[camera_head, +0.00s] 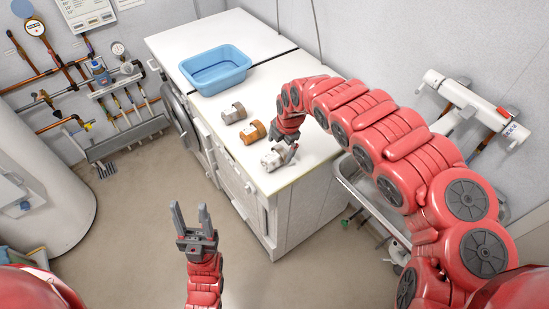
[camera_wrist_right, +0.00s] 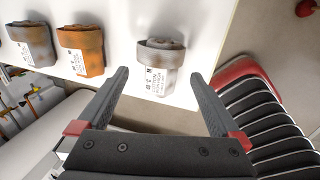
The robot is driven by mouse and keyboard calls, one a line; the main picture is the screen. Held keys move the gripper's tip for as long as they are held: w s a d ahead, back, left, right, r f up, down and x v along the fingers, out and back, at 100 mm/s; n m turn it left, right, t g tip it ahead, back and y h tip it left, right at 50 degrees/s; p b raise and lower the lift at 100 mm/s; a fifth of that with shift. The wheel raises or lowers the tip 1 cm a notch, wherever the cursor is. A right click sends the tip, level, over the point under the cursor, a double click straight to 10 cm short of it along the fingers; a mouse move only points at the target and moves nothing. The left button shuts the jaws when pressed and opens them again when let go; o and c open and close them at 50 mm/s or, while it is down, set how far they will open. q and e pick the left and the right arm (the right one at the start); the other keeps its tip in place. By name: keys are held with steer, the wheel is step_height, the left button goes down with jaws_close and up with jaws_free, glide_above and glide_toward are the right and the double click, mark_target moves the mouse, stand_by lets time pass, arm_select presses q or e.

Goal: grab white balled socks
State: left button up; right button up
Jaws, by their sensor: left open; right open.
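The white balled socks (camera_head: 270,161) sit nearest the front end of the white worktop, in a row with two other balls. In the right wrist view the white balled socks (camera_wrist_right: 160,62) look greyish white with a printed label, between and just beyond the two fingertips. My right gripper (camera_head: 284,146) is open and empty at the white socks and partly covers them in the head view. Whether a finger touches them cannot be told. My left gripper (camera_head: 190,210) is open and empty, pointing up over the floor, away from the worktop.
An orange sock ball (camera_head: 253,132) and a grey-brown one (camera_head: 233,113) stand beside the white socks. A blue tub (camera_head: 216,72) is further back. The worktop's front edge (camera_head: 230,150) is close to the socks. A metal sink (camera_head: 362,200) stands at right.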

mark_target(277, 153)
steer(key=shift+p+x, duration=0.85)
steer(key=shift+x, duration=1.35)
steer(key=shift+w+f, duration=0.2)
steer(key=shift+f, duration=0.45)
steer(key=c, duration=1.2)
steer(key=shift+o, duration=0.2)
steer(key=shift+a, duration=0.1)
